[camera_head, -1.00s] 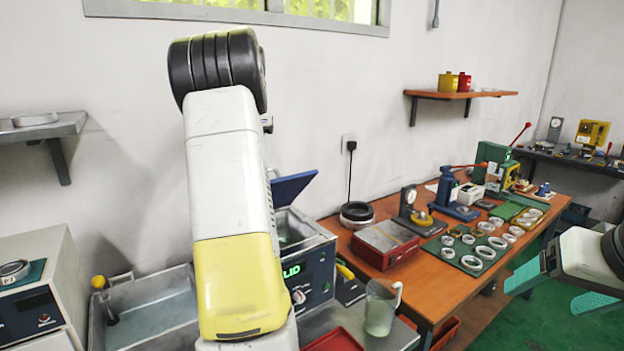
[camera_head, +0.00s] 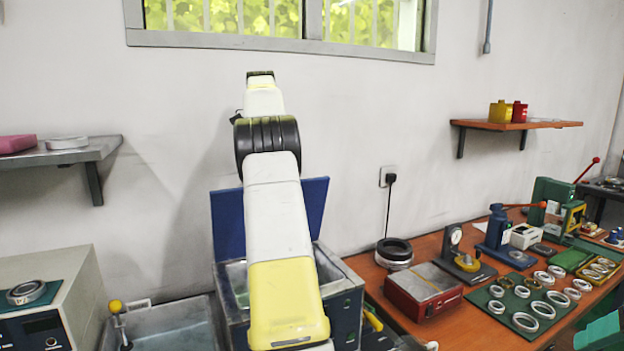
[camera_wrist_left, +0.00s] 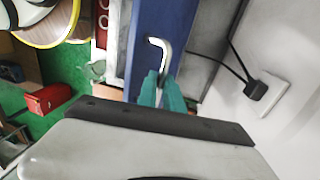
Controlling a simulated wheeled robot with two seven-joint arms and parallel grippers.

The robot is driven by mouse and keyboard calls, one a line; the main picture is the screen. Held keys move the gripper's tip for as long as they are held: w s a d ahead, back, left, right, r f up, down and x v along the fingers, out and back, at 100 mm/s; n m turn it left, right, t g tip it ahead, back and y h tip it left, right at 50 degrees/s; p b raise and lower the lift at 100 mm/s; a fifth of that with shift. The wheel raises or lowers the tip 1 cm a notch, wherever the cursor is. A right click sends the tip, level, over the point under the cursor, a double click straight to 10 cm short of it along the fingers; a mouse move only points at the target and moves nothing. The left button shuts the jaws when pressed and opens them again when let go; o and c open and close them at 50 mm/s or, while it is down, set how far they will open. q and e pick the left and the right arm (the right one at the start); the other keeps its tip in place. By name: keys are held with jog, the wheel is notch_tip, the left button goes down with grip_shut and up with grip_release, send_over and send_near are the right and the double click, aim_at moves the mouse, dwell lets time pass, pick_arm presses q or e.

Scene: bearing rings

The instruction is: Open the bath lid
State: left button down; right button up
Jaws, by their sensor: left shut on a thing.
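The blue bath lid (camera_head: 228,222) stands raised, close to upright, at the back of the grey bath (camera_head: 342,290). My left arm covers its middle in the head view. In the left wrist view, the lid (camera_wrist_left: 180,28) carries a bent silver handle (camera_wrist_left: 164,52). My left gripper (camera_wrist_left: 161,88) is shut on this handle with its teal fingers. The left gripper is hidden in the head view. A teal part of my right gripper (camera_head: 600,332) shows at the lower right edge, too cut off to judge its opening.
The orange workbench (camera_head: 427,256) at the right holds a red box (camera_head: 422,292), a black ring stack (camera_head: 394,252), presses and several bearing rings. A socket with a black plug (camera_head: 388,177) is on the wall. A grey shelf (camera_head: 75,155) is at the left.

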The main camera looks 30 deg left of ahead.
pick_arm(q)
jog(key=shift+a+f, duration=0.15)
jog(key=shift+a, duration=0.1)
dwell(0.3)
jog(key=c, duration=1.5)
grip_release()
jog(key=shift+a, duration=0.1)
jog(key=shift+d, duration=0.25)
